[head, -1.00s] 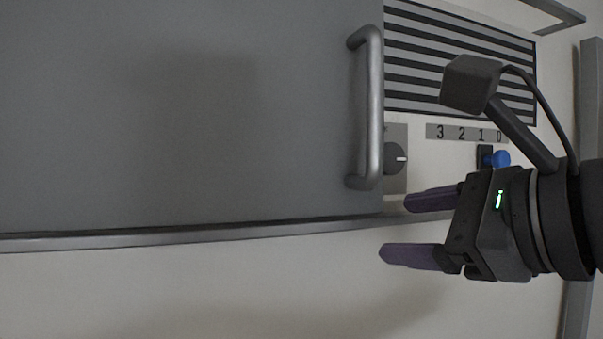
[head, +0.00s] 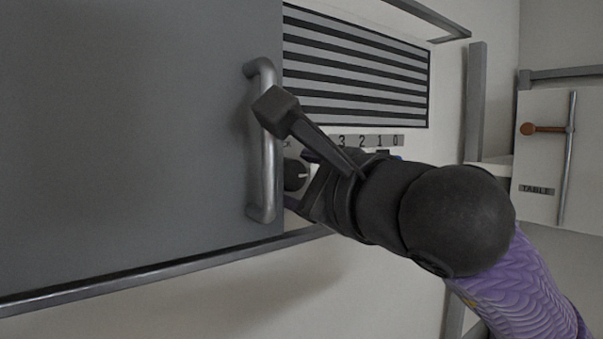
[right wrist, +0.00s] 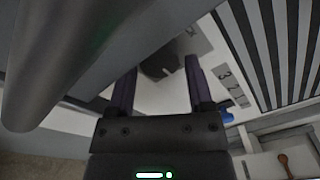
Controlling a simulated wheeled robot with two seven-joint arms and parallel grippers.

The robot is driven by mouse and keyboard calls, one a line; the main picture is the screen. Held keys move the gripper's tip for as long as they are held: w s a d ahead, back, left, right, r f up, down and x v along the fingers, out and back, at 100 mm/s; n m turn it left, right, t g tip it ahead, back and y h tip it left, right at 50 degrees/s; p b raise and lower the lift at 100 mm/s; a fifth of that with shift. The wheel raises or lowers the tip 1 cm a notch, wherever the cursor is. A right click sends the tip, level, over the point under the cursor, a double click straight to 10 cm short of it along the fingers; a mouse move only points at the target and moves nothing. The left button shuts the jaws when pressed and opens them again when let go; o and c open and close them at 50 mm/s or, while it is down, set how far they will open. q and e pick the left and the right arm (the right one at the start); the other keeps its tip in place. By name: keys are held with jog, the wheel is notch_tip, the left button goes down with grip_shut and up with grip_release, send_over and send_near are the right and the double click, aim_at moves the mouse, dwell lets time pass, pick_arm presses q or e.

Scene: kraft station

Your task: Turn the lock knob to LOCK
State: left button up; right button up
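The lock knob (head: 295,175) is a dark round knob on a grey plate, just right of the door handle in the head view. Its white mark points right. Part of a label shows above it, mostly unreadable. My left gripper is not in view.
The grey door's vertical bar handle (head: 265,150) stands close to the left of the knob and looms large in the right wrist view (right wrist: 50,60). A strip of numbers (head: 370,141), a striped vent (head: 355,70) and a blue button (right wrist: 226,116) lie to the right.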

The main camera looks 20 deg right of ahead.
grip_shut()
jog(key=shift+f+n+b, duration=0.15)
jog(key=shift+n+b, duration=1.2)
jog(key=shift+n, duration=0.05)
jog(key=n+b, duration=0.1)
jog(key=n, duration=0.1)
jog(key=shift+n+b, duration=0.35)
jog(key=shift+n, duration=0.05)
jog(key=n+b, duration=0.1)
jog(key=n, duration=0.1)
jog(key=shift+n+y, duration=0.3)
jog(key=shift+n, duration=0.1)
jog(key=n+b, duration=0.1)
jog(key=n, duration=0.1)
jog(key=shift+n+t, duration=0.3)
jog(key=shift+n, duration=0.1)
jog(key=n, duration=0.2)
jog(key=n+y, duration=0.1)
jog(key=shift+r+n, duration=0.2)
jog(key=shift+n, duration=2)
